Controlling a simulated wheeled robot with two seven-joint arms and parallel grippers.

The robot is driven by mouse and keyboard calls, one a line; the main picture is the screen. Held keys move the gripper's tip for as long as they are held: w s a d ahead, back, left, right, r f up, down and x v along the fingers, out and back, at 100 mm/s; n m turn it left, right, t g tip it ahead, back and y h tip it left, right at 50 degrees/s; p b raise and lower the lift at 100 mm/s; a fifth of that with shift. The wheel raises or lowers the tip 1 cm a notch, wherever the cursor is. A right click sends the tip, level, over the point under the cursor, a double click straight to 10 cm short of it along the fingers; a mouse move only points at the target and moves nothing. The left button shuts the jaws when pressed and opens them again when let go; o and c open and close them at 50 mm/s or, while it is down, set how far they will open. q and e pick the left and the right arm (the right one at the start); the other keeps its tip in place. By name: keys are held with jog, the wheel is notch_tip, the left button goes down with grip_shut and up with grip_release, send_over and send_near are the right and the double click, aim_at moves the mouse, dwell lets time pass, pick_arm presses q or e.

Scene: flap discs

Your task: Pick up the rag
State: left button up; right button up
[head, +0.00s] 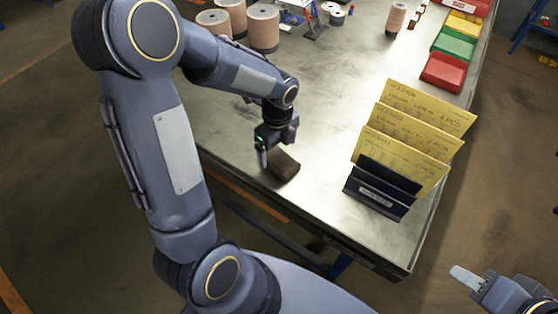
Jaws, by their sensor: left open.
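A dark brown folded piece that looks like the rag (283,166) lies on the metal table near its front edge. My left gripper (266,153) is open and points down right at the rag's left side. I cannot tell whether its fingers touch the rag. The gripper hides part of the rag's far left corner. My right gripper (466,277) is at the lower right, off the table and over the floor. Its fingers show edge-on, so I cannot tell whether they are apart.
A dark holder (378,190) with yellow cards (425,120) stands right of the rag. Red, green and yellow bins (443,72) line the right edge. Several brown rolls (264,27) stand at the back left. The middle of the table (330,90) is clear.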

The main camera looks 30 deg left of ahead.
aim_at(278, 157)
pick_arm(q)
jog(key=f, duration=0.4)
jog(key=shift+w+a+f+p, duration=0.1)
jog(key=shift+w+f+p, duration=0.1)
jog(key=shift+f+p, duration=0.2)
jog(key=c, duration=1.1)
jog(key=shift+o, duration=0.2)
jog(key=shift+r, duration=0.1)
jog(key=shift+r, duration=0.6)
jog(key=s+a+r, duration=0.3)
jog(key=r, duration=0.1)
jog(key=s+a+r+b, duration=0.1)
jog(key=s+a+r, duration=0.2)
jog(key=a, duration=0.1)
jog(key=s+a+r+b, duration=0.1)
jog(key=s+a+r, duration=0.2)
jog(key=r, duration=0.1)
jog(key=shift+s+a+r, duration=0.1)
jog(key=shift+a+r, duration=0.25)
